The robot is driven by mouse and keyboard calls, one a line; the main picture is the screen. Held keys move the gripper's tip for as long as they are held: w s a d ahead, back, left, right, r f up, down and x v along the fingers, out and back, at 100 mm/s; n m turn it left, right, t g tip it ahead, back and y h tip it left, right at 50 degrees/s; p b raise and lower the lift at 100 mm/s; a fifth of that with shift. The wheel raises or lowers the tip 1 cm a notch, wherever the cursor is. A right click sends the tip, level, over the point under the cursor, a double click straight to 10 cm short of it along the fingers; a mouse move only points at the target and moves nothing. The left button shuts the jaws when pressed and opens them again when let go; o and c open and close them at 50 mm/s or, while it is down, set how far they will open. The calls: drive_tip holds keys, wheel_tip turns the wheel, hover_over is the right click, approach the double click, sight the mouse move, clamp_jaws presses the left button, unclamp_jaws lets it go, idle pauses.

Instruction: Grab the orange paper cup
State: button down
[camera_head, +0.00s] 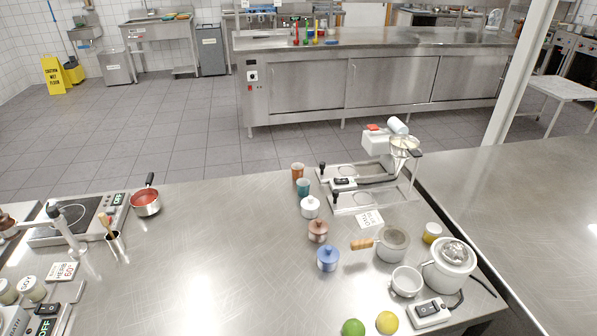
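The orange paper cup (297,170) stands upright near the far edge of the steel table, about mid-width in the head view. A teal cup (303,187) stands just in front of it, slightly to the right, and may hide a little of its lower part. My gripper is not in view, so its state and its distance from the cup do not show.
A machine on a metal frame (345,183) stands right of the cups. The table's left middle (220,240) is clear.

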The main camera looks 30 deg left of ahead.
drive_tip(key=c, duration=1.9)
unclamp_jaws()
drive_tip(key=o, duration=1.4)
